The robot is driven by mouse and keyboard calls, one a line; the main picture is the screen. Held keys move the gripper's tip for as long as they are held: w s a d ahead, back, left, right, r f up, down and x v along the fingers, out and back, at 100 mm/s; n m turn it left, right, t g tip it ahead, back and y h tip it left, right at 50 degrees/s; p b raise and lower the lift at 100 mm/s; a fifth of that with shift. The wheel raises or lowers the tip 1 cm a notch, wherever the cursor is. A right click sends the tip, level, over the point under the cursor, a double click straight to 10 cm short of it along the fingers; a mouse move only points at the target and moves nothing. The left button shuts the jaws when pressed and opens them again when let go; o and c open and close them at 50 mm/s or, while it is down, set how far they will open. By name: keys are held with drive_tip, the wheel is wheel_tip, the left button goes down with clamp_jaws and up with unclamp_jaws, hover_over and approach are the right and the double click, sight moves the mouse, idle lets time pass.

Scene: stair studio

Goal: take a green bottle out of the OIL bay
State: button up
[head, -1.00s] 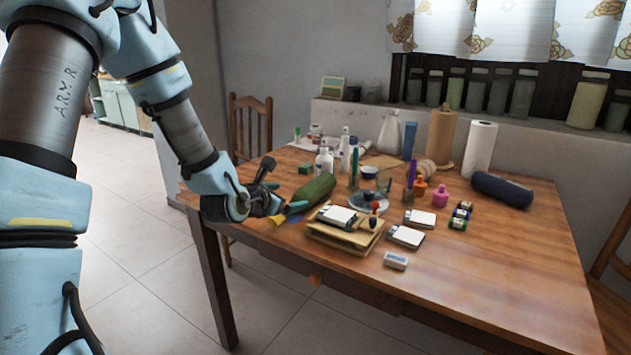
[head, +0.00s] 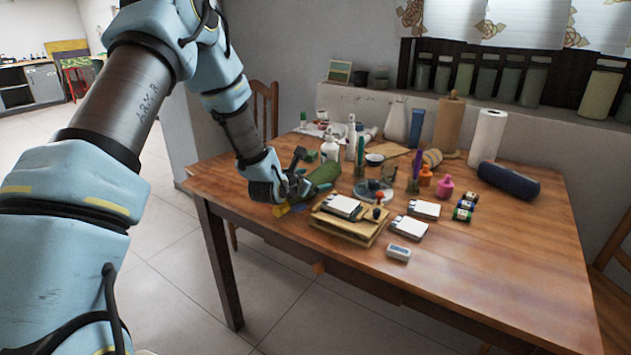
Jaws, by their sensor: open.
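My gripper (head: 308,187) is open at the left front part of the wooden table, low over the tabletop. It is beside a long green object (head: 325,174) that lies there, partly hidden by the gripper; I cannot tell whether it is a bottle or whether they touch. No bay marked OIL can be read in the head view. Several grey-green jars (head: 486,82) stand in a row on the ledge under the window, far from the gripper.
The wooden table (head: 480,285) is clear at its front right. Stacked boards (head: 345,229), white-topped boxes (head: 408,228), a dark blue roll (head: 508,179), a paper roll (head: 487,138) and white bottles (head: 330,150) stand on it. A chair (head: 264,110) is behind its left side.

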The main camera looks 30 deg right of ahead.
drive_tip(key=shift+d, duration=0.1)
clamp_jaws()
idle(0.8)
drive_tip(key=shift+w+r, duration=0.1)
drive_tip(key=shift+r, duration=0.05)
